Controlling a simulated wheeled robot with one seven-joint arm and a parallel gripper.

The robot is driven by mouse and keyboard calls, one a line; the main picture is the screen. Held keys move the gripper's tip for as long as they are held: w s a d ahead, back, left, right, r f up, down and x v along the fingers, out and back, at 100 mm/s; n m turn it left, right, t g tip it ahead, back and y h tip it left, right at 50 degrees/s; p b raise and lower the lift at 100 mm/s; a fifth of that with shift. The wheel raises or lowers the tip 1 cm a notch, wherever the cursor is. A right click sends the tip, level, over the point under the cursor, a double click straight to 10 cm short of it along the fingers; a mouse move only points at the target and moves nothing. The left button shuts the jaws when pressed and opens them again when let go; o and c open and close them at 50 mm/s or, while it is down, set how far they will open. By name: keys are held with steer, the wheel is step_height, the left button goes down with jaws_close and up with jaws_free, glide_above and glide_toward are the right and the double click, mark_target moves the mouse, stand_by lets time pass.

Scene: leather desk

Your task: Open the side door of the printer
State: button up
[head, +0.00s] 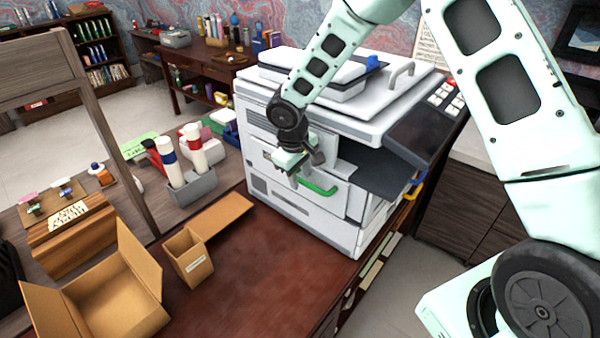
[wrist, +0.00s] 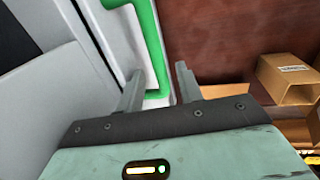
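The printer (head: 300,120) is a large white and grey machine on the brown leather desk. A green handle (head: 318,188) sits on a pale panel of its side facing the desk; that panel looks flush with the body. My gripper (head: 293,174) is at the left end of this handle, in front of the panel. In the wrist view the two fingers (wrist: 160,75) are apart, with part of the green handle (wrist: 152,45) seen between and beyond them. The left finger overlaps the pale panel beside the handle. I cannot tell whether either finger touches the handle.
A yellow handle (head: 414,186) is at the printer's right side, and a blue part (head: 372,62) is on top. Open cardboard boxes (head: 187,258) stand at the desk's left. A grey holder with bottles (head: 188,186) is behind them. The desk's front middle (head: 270,275) is clear.

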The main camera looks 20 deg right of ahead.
jaws_close()
steer(key=shift+f, duration=0.1)
steer(key=s+a+f+t+h+b, duration=0.2)
steer(key=f+h+b, duration=0.5)
steer(key=b, duration=1)
steer(key=s+a+f+t+h+b, duration=0.1)
steer(key=a+f+t+h+b, duration=0.4)
steer(key=b, duration=1.2)
steer(key=shift+s+f+h, duration=0.35)
steer(key=shift+f+h, duration=0.55)
steer(key=shift+f, duration=0.9)
